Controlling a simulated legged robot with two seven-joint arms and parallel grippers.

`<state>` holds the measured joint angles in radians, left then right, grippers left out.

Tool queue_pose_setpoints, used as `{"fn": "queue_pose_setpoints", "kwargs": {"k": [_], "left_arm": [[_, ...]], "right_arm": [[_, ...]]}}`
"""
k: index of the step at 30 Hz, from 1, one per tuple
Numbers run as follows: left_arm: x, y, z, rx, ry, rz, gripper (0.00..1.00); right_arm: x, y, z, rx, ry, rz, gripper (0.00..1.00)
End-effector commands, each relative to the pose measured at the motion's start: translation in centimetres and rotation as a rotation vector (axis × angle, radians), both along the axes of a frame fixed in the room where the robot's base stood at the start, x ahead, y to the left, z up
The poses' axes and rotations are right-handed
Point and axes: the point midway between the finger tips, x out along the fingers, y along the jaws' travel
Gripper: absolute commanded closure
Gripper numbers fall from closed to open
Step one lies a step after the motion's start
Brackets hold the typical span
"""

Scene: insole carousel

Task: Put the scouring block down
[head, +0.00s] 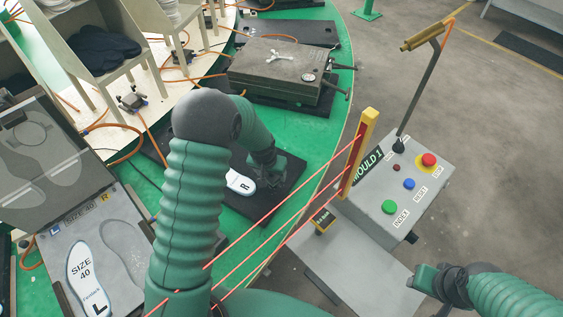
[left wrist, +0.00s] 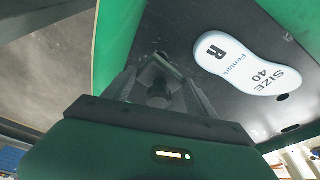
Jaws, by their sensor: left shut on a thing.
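My left gripper (head: 267,180) is low over the black plate (head: 262,212) on the green carousel, beside the white R insole (head: 240,184). In the left wrist view its two fingers (left wrist: 158,78) are closed around a small dark piece (left wrist: 158,97), which I take to be the scouring block; its outline is mostly hidden. Whether it touches the plate I cannot tell. The R insole, marked size 40, lies clear of the fingers in that view (left wrist: 240,63). My right gripper (head: 426,278) is at the lower right, near the control box; its jaws do not show clearly.
An open mould (head: 122,235) with the L insole (head: 86,275) lies at left; a closed mould (head: 275,70) stands behind. Red beams run from a yellow post (head: 361,150) across the carousel edge. A control box (head: 405,180) with buttons stands at right. Bare plate surrounds the R insole.

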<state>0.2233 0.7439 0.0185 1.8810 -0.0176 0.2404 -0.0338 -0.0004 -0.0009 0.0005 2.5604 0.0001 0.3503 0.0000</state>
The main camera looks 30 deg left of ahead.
Motion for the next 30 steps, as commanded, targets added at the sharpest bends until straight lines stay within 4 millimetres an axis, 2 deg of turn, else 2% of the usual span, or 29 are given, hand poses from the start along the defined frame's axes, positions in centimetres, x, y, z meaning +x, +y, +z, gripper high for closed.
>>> {"fn": "queue_pose_setpoints", "kwargs": {"k": [3, 6, 9, 12, 15, 18, 24, 25, 29, 30], "left_arm": [[4.0, 0.1, -0.3, 0.001, 0.001, -0.002, 0.72], [6.6, 0.4, -0.7, 0.002, 0.003, -0.001, 0.72], [8.0, 0.6, -0.9, 0.001, 0.004, -0.002, 0.72], [9.2, 0.8, -0.9, 0.000, 0.003, -0.001, 0.72], [8.9, 0.8, -3.0, -0.001, 0.008, -0.001, 0.72], [9.0, 0.8, -4.2, 0.000, 0.004, -0.001, 0.72], [9.1, 0.8, -4.4, 0.001, 0.002, -0.001, 0.72], [9.1, 0.7, -4.4, 0.001, 0.003, -0.001, 0.31], [9.1, 0.7, -4.4, 0.001, 0.002, -0.001, 0.14], [9.1, 0.7, -4.4, 0.001, 0.002, -0.001, 0.13]], "right_arm": [[0.0, 0.0, 0.7, 0.000, 0.000, 0.000, 0.64], [0.0, 0.0, 0.9, 0.000, 0.000, -0.001, 0.64], [0.0, 0.0, 0.9, 0.000, 0.000, -0.001, 0.64], [0.0, 0.0, 1.1, 0.000, 0.000, -0.001, 0.64], [0.0, 0.0, 1.5, 0.000, 0.000, -0.001, 0.64], [0.0, 0.0, 1.7, 0.000, 0.000, -0.001, 0.64], [0.0, 0.0, 1.6, 0.000, 0.000, -0.001, 0.64], [0.0, 0.0, 1.6, 0.000, 0.000, -0.001, 0.64], [0.0, 0.0, 1.6, 0.000, 0.000, -0.001, 0.64], [0.0, 0.0, 1.6, 0.000, 0.000, -0.001, 0.64]]}}
